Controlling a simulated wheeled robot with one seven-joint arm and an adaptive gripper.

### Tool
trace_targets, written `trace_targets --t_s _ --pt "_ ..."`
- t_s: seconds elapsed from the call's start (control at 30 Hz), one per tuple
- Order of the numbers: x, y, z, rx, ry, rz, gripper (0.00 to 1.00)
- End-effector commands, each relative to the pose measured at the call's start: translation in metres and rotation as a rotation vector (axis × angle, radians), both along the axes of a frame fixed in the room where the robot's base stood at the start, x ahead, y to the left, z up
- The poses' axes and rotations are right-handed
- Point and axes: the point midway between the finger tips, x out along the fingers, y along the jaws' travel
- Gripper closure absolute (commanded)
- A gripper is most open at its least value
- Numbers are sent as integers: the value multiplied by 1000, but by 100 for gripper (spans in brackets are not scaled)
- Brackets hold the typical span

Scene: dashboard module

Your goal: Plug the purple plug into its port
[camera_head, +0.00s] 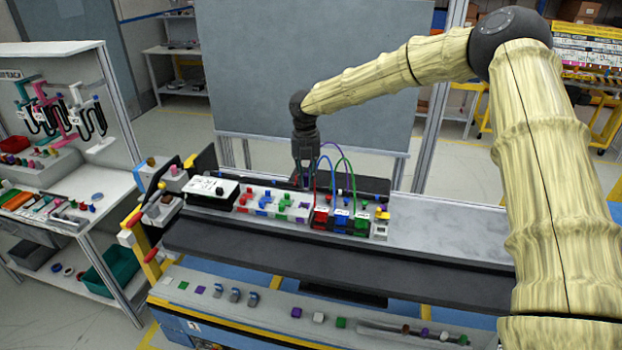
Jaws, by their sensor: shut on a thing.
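My gripper (305,176) points down just above the back part of the dashboard module (272,210). It is shut on the purple plug, which is small and mostly hidden between the fingers. A purple cable (331,143) arcs over to the right from beside the gripper. A small dark purple socket-like spot (304,206) shows on the light panel just below the gripper. I cannot tell whether the plug touches the panel.
Red, blue and green connector blocks (341,221) with looped cables stand right of the gripper. A white box (211,191) sits at the module's left end. A dark ledge (300,250) runs along the front. The grey surface (440,233) at right is clear.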

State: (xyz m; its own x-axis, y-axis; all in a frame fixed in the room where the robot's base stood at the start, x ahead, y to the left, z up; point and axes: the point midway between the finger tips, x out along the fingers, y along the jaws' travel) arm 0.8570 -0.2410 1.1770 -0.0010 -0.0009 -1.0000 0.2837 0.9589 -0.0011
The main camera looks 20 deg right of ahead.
Motion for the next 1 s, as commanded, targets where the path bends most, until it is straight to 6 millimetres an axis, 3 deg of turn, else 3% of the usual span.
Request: trace_targets --t_s 0.2,0.63,1.0 --pt "10 4 1 2 -2 0 100" --pt "11 4 -1 2 -1 0 100" --pt "10 4 -19 1 0 0 100"
